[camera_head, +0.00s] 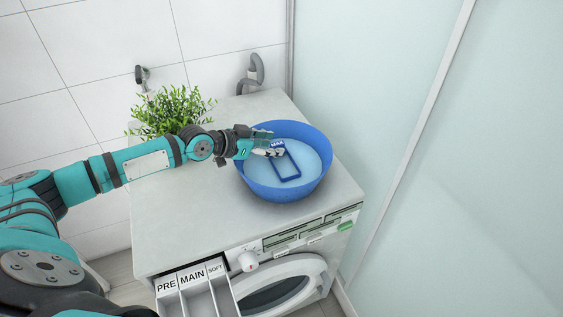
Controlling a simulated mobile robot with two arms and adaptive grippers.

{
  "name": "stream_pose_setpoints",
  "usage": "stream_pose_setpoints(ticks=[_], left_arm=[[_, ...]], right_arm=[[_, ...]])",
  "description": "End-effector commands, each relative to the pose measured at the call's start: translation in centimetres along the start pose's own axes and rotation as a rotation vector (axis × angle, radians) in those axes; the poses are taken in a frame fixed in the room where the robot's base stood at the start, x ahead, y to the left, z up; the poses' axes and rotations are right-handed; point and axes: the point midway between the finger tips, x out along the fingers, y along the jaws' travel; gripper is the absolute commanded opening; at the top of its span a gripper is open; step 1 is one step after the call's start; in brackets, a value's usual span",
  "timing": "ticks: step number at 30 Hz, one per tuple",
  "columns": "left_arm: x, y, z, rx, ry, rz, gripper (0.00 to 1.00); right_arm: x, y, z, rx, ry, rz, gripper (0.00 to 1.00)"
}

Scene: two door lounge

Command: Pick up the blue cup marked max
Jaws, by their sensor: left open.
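The blue cup marked MAX (287,174) is inside a round blue basin (262,187) on top of the washing machine. It shows as a dark blue rectangular outline with a white MAX label at its far end. My left gripper (268,146) reaches in from the left over the basin's left rim, with its fingers open beside the MAX label. The fingers overlap the cup's far left part in the picture, and I cannot tell whether they touch it. My right gripper is not in view.
The washing machine (185,232) has an open detergent drawer (198,291) marked PRE, MAIN and SOFT at its front left. A leafy green plant (170,112) stands behind my left arm. Tiled wall is behind; a frosted glass panel (372,90) is to the right.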

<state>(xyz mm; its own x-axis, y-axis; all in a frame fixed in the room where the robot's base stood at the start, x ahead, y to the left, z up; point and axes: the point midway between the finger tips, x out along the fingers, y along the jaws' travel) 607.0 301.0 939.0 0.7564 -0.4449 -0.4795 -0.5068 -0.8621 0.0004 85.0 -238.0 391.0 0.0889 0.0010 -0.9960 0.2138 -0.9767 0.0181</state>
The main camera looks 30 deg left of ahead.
Motion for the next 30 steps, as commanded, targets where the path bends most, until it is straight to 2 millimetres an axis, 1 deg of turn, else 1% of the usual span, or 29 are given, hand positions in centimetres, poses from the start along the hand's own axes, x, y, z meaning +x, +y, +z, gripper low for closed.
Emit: stream_pose_setpoints(ticks=[3, 12, 14, 24, 26, 30], left_arm=[[0.0, 0.0, 0.0, 0.000, -0.001, 0.000, 0.46], [-0.1, 0.0, 0.1, 0.000, -0.001, 0.000, 0.07], [-0.1, 0.0, 0.1, 0.000, -0.001, 0.000, 0.00], [-0.1, 0.0, -0.1, 0.001, 0.001, 0.000, 0.00], [-0.3, 0.0, -0.5, 0.002, 0.002, 0.000, 0.00], [-1.4, -0.1, -2.3, 0.006, 0.003, -0.002, 0.00]], right_arm=[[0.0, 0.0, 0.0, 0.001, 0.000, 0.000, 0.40], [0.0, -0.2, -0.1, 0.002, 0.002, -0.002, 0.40], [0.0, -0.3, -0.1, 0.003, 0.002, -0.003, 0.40], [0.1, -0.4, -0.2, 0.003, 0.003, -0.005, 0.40], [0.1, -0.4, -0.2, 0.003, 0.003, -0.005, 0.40], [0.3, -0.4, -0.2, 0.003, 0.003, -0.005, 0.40]])
